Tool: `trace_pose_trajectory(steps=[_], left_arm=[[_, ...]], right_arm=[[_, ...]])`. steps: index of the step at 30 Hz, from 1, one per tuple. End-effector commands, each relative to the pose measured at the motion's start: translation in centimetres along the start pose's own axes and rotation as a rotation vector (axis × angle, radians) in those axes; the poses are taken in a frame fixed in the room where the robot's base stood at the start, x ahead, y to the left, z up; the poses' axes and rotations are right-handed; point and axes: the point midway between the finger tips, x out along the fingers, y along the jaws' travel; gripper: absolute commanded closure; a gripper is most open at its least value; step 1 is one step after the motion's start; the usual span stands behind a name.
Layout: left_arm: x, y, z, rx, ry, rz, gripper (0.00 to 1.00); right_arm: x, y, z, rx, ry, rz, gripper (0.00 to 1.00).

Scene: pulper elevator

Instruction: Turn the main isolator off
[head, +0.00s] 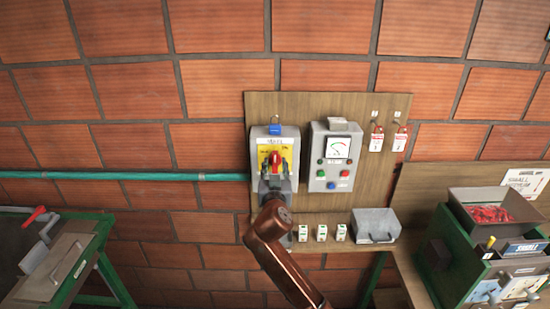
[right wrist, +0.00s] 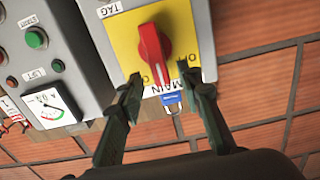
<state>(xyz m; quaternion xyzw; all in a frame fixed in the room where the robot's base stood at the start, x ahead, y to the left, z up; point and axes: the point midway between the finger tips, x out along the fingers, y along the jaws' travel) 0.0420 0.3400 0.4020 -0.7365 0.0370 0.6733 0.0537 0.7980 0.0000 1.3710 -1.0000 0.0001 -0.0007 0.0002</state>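The main isolator (head: 259,140) is a grey box with a yellow plate and a red rotary handle (head: 275,158) on the wall board. In the right wrist view the red handle (right wrist: 152,55) stands roughly upright on the yellow plate (right wrist: 185,30), which bears partly readable position marks. My right gripper (head: 274,172) is in front of the isolator. A blue padlock (right wrist: 171,98) hangs at the box's edge. My left gripper is out of view.
A grey control box (head: 322,172) with a meter and coloured buttons stands close right of the isolator. Red-and-white tags (head: 377,138) hang beyond it. A green pipe (head: 100,176) runs along the brick wall.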

Motion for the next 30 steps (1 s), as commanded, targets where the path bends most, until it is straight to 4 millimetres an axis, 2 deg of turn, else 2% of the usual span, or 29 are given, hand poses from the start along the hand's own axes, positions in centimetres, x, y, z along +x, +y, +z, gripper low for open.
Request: trace_pose_trajectory(steps=[3, 9, 20, 30], left_arm=[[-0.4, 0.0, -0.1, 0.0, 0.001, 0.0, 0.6], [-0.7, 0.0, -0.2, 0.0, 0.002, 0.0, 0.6], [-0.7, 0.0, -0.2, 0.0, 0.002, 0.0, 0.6], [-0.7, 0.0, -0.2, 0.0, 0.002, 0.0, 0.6]], right_arm=[[2.0, 0.1, -0.1, -0.004, -0.001, 0.002, 0.67], [4.0, 0.0, 0.0, -0.002, 0.0, 0.0, 0.67], [4.6, 0.0, 0.1, -0.001, -0.001, 0.0, 0.67], [4.5, 0.0, 0.1, -0.001, -0.001, 0.0, 0.89]])
